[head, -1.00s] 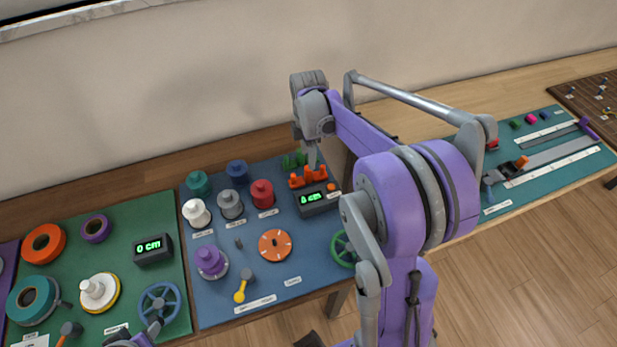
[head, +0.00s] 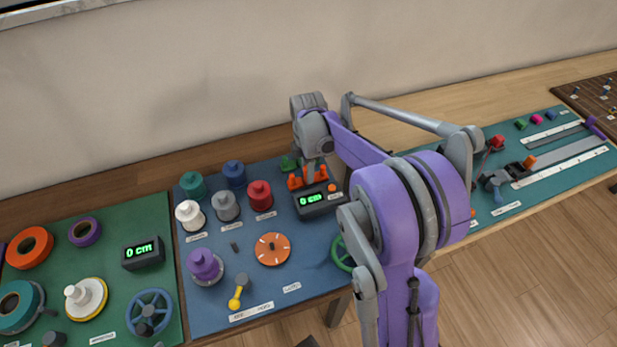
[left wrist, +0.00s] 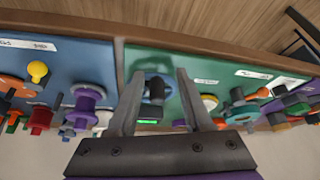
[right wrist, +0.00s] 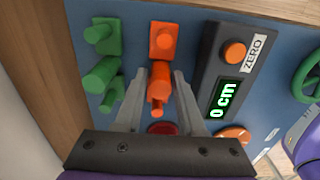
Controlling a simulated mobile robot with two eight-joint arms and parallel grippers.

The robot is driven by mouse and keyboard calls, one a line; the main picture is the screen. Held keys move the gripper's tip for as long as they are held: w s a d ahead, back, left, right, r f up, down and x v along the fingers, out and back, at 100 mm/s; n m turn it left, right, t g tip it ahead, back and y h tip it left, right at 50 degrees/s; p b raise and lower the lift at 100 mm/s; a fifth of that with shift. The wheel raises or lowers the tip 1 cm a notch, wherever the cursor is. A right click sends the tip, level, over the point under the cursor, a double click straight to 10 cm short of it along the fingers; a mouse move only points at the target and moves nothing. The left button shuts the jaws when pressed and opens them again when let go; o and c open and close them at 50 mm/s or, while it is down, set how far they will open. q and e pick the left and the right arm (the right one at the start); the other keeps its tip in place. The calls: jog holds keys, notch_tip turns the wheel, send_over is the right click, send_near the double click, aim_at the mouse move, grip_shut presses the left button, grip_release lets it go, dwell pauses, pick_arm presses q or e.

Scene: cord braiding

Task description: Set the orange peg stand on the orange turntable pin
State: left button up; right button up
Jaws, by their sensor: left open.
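The orange peg stand (head: 294,182) stands at the back of the blue mat, partly hidden by my right arm. In the right wrist view it is an orange base with posts (right wrist: 162,40). My right gripper (right wrist: 160,78) points down at it, with one finger on each side of an orange post; whether the fingers press on it is unclear. The orange turntable (head: 266,257) lies flat in the middle of the blue mat with a small dark pin (head: 272,245) at its centre. My left gripper (left wrist: 160,74) is open and empty over the mats, seen only in its own wrist view.
A display box (head: 318,203) stands right in front of the peg stand. A green peg stand (right wrist: 103,75) is beside it. Red (head: 260,195), grey (head: 226,206) and other spools stand to the left. A green handwheel (head: 341,252) and a yellow-knobbed crank (head: 238,293) are near the front.

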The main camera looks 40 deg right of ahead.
grip_shut()
pick_arm(q)
jog(key=shift+w+r+p, duration=0.25)
jog(key=shift+r+p, duration=0.4)
jog(key=shift+r, duration=0.15)
jog(key=shift+w+r+p, duration=0.25)
jog(key=shift+r+p, duration=0.4)
jog(key=shift+r, duration=0.15)
jog(key=shift+w+r+p, duration=0.25)
jog(key=shift+r+p, duration=0.4)
jog(key=shift+r, duration=0.15)
pick_arm(e)
jog(key=shift+r, duration=3.5)
